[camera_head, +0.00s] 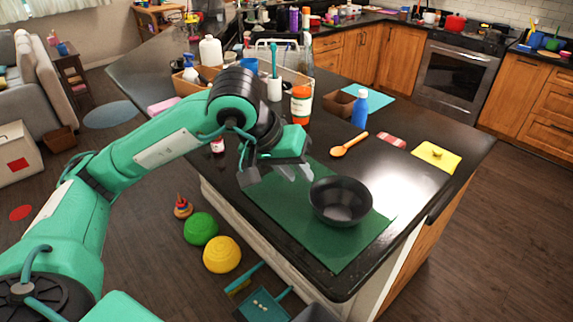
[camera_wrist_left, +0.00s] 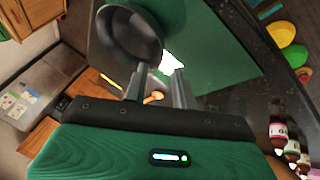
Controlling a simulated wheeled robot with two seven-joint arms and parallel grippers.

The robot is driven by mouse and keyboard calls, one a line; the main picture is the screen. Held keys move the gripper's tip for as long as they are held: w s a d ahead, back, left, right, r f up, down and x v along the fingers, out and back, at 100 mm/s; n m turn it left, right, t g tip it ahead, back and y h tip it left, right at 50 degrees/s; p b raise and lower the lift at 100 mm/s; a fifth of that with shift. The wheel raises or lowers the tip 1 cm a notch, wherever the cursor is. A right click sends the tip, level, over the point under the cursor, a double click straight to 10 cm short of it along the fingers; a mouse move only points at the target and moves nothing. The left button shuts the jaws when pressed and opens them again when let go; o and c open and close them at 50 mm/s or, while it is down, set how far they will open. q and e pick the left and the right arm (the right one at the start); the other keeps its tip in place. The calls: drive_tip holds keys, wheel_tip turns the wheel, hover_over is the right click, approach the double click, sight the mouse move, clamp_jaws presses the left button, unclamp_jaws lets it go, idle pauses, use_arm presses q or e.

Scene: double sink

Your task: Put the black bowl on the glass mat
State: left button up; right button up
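The black bowl (camera_head: 341,201) stands upright and empty on the green glass mat (camera_head: 334,251), towards the mat's right side. The mat lies flat on the dark counter near its front corner. My left gripper (camera_head: 277,176) is open and empty, just left of the bowl and above the mat. In the left wrist view the bowl (camera_wrist_left: 128,38) is beyond the open fingers, and one fingertip overlaps its rim in the picture. I cannot tell whether they touch. My right gripper is not in view.
A small dark bottle (camera_head: 217,145) stands left of my wrist. The counter right of the mat is clear.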

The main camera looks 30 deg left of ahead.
use_arm(q)
drive_tip(key=shift+v, duration=1.95)
drive_tip(key=shift+f, duration=0.1)
